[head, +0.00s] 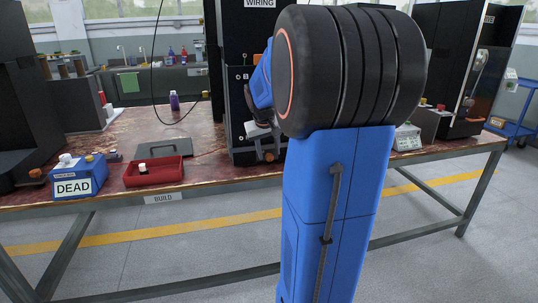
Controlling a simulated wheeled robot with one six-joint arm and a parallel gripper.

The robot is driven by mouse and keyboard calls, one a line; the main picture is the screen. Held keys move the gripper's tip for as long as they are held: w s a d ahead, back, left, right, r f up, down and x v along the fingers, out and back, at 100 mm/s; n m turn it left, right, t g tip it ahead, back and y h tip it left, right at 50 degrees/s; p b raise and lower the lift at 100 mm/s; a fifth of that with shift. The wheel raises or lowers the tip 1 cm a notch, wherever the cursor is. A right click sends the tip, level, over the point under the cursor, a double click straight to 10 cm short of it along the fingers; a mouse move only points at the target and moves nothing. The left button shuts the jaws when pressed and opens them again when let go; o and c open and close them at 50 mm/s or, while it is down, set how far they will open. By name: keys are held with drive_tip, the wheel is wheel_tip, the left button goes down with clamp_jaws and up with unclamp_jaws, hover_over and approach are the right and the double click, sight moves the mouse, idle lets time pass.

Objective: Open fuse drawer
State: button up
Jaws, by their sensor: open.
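A tall black machine (225,60) stands on the bench, with a "WIRING" sign at its top. Small lettered marks run down its front. An orange knob (269,156) shows low on that front, but I cannot tell whether it belongs to the fuse drawer. No drawer stands visibly pulled out. My large blue and black arm hides the machine's right side. My gripper (260,129) is small and partly hidden, in front of the machine's lower front and just above the orange knob. It is open, and I cannot tell whether it touches anything.
The bench (205,140) has a worn red-brown top. On it are a red tray (158,180), a blue box marked "DEAD" (75,187), a grey flat plate (163,148) and a purple bottle (174,101). Another black machine (475,60) stands at the right.

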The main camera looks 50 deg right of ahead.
drive_tip(key=shift+x, duration=1)
clamp_jaws()
drive_tip(key=s+a, duration=0.3)
drive_tip(key=s, duration=0.2)
drive_tip(key=shift+s+a, duration=0.25)
drive_tip(key=shift+s, duration=0.1)
unclamp_jaws()
drive_tip(key=v, duration=1.7)
drive_tip(key=shift+r, duration=0.2)
